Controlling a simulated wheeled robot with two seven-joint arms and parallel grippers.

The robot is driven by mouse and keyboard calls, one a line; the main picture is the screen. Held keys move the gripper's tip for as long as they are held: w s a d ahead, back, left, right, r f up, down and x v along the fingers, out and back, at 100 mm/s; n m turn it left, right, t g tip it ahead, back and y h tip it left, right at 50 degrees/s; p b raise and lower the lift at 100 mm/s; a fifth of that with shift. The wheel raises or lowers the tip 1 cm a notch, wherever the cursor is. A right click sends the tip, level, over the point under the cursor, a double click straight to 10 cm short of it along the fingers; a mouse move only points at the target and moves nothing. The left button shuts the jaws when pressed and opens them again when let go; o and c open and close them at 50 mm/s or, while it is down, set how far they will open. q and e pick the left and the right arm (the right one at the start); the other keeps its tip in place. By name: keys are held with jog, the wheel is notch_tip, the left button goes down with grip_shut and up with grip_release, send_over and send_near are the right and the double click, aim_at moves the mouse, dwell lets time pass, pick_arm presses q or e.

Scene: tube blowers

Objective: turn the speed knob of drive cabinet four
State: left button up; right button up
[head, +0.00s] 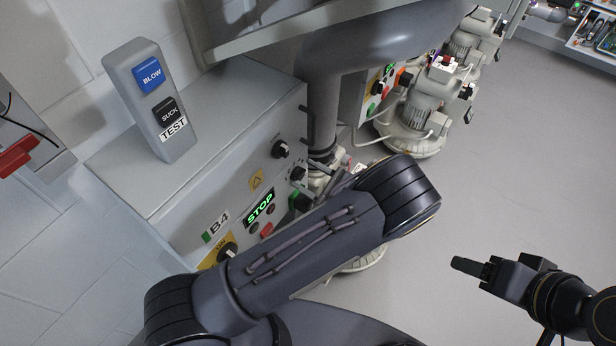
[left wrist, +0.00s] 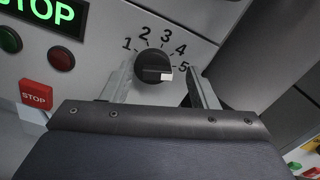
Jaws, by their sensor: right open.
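The speed knob (left wrist: 153,67) is black and round with a white mark, on a grey panel with the numbers 1 to 5 around it. The mark sits at the knob's lower right, below the 5. In the head view, the knob (head: 298,173) is on the front of the grey cabinet marked B4 (head: 217,222). My left gripper (left wrist: 163,76) is open, one finger on each side of the knob, with visible gaps. In the head view my forearm and wrist partly hide that gripper. My right gripper (head: 485,268) is open and empty over the floor at the lower right.
A green STOP display (head: 260,206) and a red STOP button (left wrist: 35,94) are left of the knob. Another black knob (head: 280,149) is higher up. A BLOW/SUCK test box (head: 151,100) stands on the cabinet. A large grey pipe (head: 323,105) rises beside it.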

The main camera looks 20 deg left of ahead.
pick_arm(q)
jog(key=shift+s+f, duration=0.1)
dwell(0.3)
jog(key=v, duration=0.7)
jog(key=shift+d, duration=0.35)
jog(key=shift+s, duration=0.1)
